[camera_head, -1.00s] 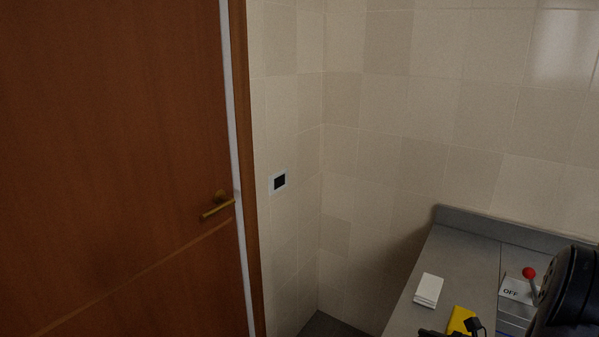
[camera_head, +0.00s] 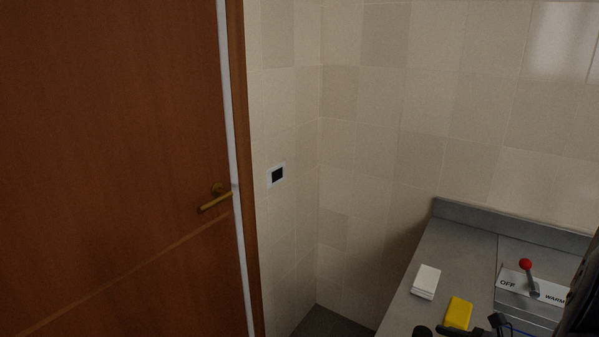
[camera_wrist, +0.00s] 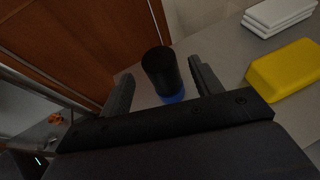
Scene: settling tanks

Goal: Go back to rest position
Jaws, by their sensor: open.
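My gripper (camera_wrist: 162,85) is open in the wrist view, its two dark fingers spread apart. A black cylinder with a blue lower end (camera_wrist: 160,72) shows between and beyond the fingers. I cannot tell how far it stands from them, but both fingers look clear of it. In the head view, dark parts of my arm show at the lower right edge, and the gripper is not clearly made out there.
A grey counter (camera_head: 450,250) holds a white stack (camera_head: 425,282), a yellow block (camera_head: 457,313) and a red-knobbed lever (camera_head: 527,266) on a panel marked OFF and WARM. A closed brown door (camera_head: 110,150) stands left. Tiled walls meet behind the counter.

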